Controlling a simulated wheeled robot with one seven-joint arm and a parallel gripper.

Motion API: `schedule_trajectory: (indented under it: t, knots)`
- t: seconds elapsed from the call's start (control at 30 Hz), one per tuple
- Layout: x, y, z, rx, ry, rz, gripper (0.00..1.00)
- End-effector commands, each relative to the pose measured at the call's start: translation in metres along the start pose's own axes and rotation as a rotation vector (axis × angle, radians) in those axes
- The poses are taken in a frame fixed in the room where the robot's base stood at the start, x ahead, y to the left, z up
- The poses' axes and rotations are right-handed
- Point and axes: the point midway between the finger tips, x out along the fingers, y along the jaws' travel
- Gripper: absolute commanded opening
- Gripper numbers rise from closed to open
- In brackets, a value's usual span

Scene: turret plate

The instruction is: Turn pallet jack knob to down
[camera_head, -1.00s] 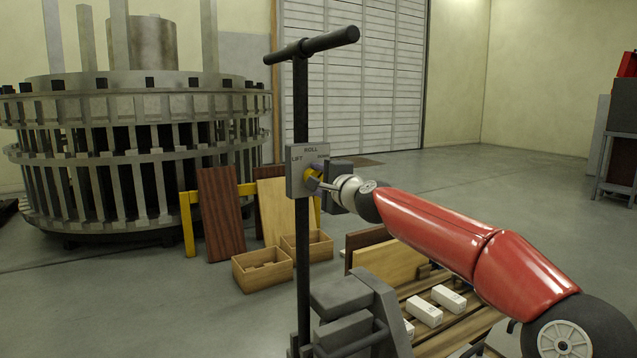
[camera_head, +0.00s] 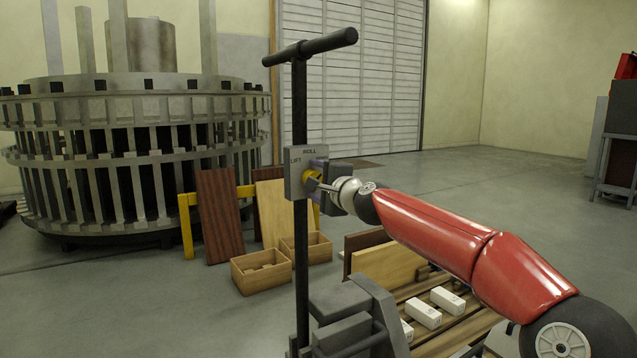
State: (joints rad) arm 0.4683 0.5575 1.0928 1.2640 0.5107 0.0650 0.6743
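The pallet jack (camera_head: 300,105) stands upright with a black post and a T-handle (camera_head: 312,45) on top. A grey control plate (camera_head: 294,172) on the post reads LIFT at its left and ROLL at its top; any label on its right or lower side is hidden or unreadable. A yellow knob (camera_head: 311,186) sits on the plate, partly covered by my gripper (camera_head: 316,184). My gripper reaches in from the right with its fingers at the knob. I cannot tell whether the fingers are closed on it or only around it.
A loaded pallet with white boxes (camera_head: 423,313) and boards sits at the lower right. A large turret ring (camera_head: 138,128) is behind. The floor at the right is open.

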Motion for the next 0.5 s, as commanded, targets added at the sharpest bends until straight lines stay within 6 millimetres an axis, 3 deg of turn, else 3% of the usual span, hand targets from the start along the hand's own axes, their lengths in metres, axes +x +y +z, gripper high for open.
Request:
schedule_trajectory:
  t: [0.17, 0.5]
  knots:
    - [-0.009, 0.002, -0.002, -0.001, 0.002, 0.0, 0.63]
    - [-0.056, 0.004, -0.002, -0.002, 0.004, 0.0, 0.63]
